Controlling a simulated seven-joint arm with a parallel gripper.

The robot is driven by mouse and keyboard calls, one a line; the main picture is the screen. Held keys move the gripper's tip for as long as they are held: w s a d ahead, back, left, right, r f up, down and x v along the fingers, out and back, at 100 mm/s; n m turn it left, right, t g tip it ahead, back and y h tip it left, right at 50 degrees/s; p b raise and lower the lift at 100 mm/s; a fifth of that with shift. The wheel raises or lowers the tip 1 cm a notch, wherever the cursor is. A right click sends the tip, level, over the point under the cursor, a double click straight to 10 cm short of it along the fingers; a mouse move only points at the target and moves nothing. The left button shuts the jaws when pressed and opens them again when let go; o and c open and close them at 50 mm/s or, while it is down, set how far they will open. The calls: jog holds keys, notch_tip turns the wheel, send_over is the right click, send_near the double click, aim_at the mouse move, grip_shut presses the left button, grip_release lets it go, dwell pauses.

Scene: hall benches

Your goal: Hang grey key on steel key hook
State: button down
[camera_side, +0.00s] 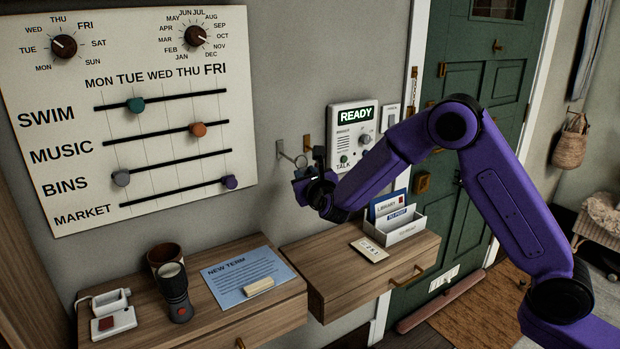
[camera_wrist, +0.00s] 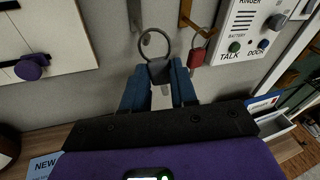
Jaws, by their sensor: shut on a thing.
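My gripper (camera_side: 302,173) is up at the wall, below and right of the steel key hook (camera_side: 281,149). In the wrist view its blue fingers (camera_wrist: 160,88) are shut on the grey key (camera_wrist: 160,71), whose ring (camera_wrist: 171,33) stands up above the fingertips. The steel hook also shows in the wrist view (camera_wrist: 135,14), its curled tip close to the ring's left edge. I cannot tell whether the ring is around the tip or only in front of it. Most of the key's head is between the fingers.
A brass hook (camera_wrist: 184,14) with a red key or tag (camera_wrist: 196,57) is close on the right. The intercom panel (camera_side: 352,134) is further right. Below are a wooden shelf (camera_side: 330,268) with a letter holder (camera_side: 404,226), and another with a flashlight (camera_side: 175,290).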

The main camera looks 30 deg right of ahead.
jog(key=shift+w+f, duration=0.15)
jog(key=shift+w, duration=1.2)
jog(key=shift+w+f, duration=0.65)
jog(key=shift+f, duration=0.05)
jog(key=c, duration=0.8)
grip_release()
